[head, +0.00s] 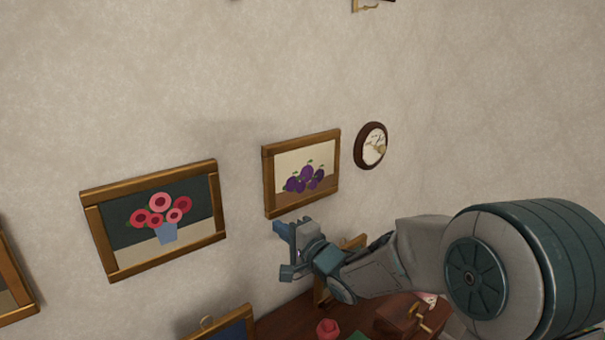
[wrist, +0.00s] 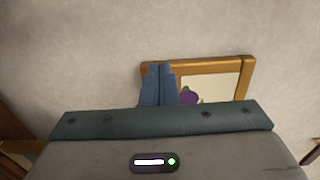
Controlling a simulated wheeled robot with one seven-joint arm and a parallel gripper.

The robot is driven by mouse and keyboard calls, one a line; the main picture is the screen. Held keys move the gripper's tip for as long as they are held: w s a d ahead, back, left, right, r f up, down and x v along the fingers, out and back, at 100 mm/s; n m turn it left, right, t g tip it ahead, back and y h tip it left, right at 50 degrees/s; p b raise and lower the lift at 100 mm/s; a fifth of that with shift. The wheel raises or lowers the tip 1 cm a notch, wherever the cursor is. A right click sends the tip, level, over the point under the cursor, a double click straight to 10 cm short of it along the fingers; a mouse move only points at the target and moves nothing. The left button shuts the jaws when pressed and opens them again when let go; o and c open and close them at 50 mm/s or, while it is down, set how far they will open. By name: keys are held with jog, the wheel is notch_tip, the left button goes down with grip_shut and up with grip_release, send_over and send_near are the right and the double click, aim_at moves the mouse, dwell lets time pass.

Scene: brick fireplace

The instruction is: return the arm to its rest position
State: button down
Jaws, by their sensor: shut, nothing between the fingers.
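My gripper (head: 281,231) is at the end of my arm, which reaches in from the right in the head view. It is in front of the wall, just below the framed plum picture (head: 303,172). In the wrist view the two blue fingers of my gripper (wrist: 159,68) are together with nothing between them. The fingers overlap the left part of the plum picture's frame (wrist: 215,66) in that view. I cannot tell how far the fingers are from the wall.
A framed flower picture (head: 158,220) hangs to the left, and a round framed picture (head: 371,146) to the right. Below is a dark red-brown surface (head: 285,319) with a pink-red object (head: 327,328) and a brown box (head: 400,316). The upper wall is mostly bare.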

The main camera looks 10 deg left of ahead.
jog(key=s+d+f+n+g+h, duration=0.1)
jog(key=s+d+n+h, duration=0.15)
jog(key=d+h, duration=0.6)
jog(key=s+d+f+n+h, duration=0.15)
jog(key=s+d+h, duration=0.25)
jog(key=d, duration=0.9)
jog(key=s+d+f+n+g, duration=0.2)
jog(key=s+d+g, duration=0.1)
jog(key=s, duration=0.7)
jog(key=s+d+f+n+g+h, duration=0.1)
jog(key=s+d+g, duration=0.3)
jog(key=s, duration=0.7)
jog(key=shift+s+d+f+n, duration=0.2)
jog(key=shift+d+f+n, duration=0.4)
jog(key=shift+d+f, duration=0.15)
